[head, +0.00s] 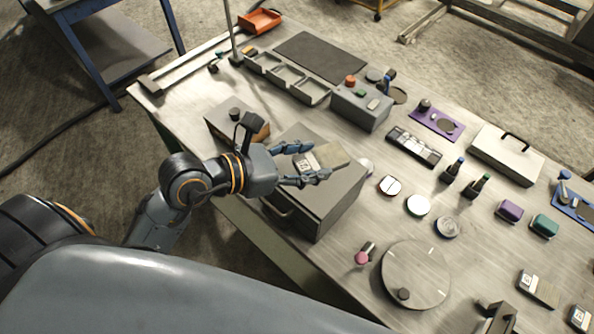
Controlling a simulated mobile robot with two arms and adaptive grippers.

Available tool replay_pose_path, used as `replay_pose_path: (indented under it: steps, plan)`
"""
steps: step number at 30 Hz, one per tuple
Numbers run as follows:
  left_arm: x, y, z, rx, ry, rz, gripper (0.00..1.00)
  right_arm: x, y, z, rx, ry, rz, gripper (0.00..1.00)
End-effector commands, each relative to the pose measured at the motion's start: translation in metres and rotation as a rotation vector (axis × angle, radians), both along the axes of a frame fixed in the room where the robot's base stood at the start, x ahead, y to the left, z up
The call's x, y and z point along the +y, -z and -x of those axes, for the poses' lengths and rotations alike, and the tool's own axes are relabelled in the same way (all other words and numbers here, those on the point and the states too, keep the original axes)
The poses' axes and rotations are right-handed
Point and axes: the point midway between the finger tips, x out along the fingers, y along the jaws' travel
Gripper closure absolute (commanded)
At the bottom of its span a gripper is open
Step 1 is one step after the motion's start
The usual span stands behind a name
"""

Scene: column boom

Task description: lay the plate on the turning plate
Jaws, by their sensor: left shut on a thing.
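My left gripper (318,161) reaches in from the left and is shut on a small flat plate (333,156), olive-grey with a white marked label at its left end. The plate shows between the two fingers, over the top of a grey box; I cannot tell how far above the box it is. The turning plate (418,272) is a round, pale disc on the table at the lower right, apart from the gripper. My right gripper is not in view.
The grey box (338,203) with a handle stands under the gripper. A pink-topped item (363,256) stands left of the turning plate. Round discs (418,205) and dark bottles (453,168) stand behind it. Similar labelled plates (540,288) lie at right.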

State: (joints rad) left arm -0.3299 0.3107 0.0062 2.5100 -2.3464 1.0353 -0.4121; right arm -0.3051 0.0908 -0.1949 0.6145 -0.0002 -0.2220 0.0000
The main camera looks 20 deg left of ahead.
Motion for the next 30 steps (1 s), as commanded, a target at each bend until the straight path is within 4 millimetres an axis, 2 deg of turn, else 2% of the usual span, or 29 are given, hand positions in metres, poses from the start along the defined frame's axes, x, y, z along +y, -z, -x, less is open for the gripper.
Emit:
replay_pose_path:
  steps: [1,5,8,10,15,20,27,30]
  plan:
    - [0.003,0.009,-0.006,-0.011,0.001,0.001,1.0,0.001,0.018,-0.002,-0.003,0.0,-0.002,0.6]
    - [0.012,0.015,-0.016,-0.012,0.001,0.0,1.0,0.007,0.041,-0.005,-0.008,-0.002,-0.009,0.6]
    - [0.023,0.032,-0.028,0.002,-0.002,0.003,1.0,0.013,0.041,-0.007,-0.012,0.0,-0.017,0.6]
    - [0.028,0.038,-0.036,0.003,-0.001,0.004,1.0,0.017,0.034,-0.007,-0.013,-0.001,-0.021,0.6]
    - [0.037,0.055,-0.047,-0.002,0.0,0.005,1.0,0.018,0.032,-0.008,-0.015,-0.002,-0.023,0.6]
    - [0.042,0.064,-0.052,-0.002,0.001,0.004,1.0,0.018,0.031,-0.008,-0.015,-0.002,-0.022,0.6]
    - [0.042,0.092,-0.053,-0.001,-0.001,0.006,1.0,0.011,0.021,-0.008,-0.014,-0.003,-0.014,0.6]
    - [0.042,0.096,-0.053,-0.004,0.0,0.005,1.0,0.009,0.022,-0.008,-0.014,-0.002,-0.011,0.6]
